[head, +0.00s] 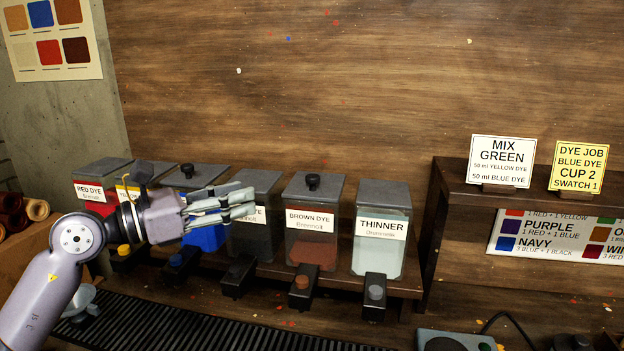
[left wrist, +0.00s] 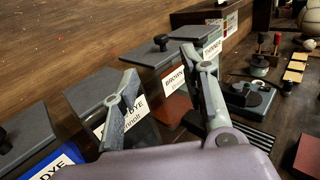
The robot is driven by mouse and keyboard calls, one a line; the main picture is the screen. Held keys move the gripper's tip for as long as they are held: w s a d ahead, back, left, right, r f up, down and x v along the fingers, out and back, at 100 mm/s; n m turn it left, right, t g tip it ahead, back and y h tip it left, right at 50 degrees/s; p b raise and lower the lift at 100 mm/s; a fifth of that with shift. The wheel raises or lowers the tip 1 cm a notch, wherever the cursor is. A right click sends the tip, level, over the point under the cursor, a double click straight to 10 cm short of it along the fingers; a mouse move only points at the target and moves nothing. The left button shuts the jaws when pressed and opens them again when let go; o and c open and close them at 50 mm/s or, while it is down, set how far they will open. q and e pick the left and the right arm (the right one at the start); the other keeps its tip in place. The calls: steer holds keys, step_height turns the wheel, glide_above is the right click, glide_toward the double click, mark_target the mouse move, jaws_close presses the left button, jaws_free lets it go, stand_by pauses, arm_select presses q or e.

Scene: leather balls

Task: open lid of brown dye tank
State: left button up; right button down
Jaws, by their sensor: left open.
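The brown dye tank (head: 309,250) is a clear box with reddish-brown liquid low inside and a white "BROWN DYE" label. Its grey lid (head: 316,190) lies flat and closed on top, with a black knob (head: 312,181) on it. The lid (left wrist: 170,53) and knob (left wrist: 161,41) also show in the left wrist view. My left gripper (head: 250,204) is open and empty, pointing right, in front of the tank left of the brown one. Its fingertips are short of the brown tank. In the left wrist view the fingers (left wrist: 163,65) are spread, with the brown tank beyond them.
Red (head: 90,196), yellow and blue (head: 206,238) tanks stand in the row at left, partly behind my arm. The thinner tank (head: 381,245) stands close at right. Black taps stick out in front. A shelf with signs (head: 502,162) is further right. Space above the lids is clear.

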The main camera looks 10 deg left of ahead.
mark_target(308, 177)
arm_select(q)
steer(key=p+x, duration=0.5)
steer(key=x, duration=1)
steer(key=shift+w+d+p, duration=0.25)
steer(key=shift+d+p, duration=0.1)
steer(key=shift+c, duration=0.5)
steer(key=shift+c, duration=0.7)
jaws_close()
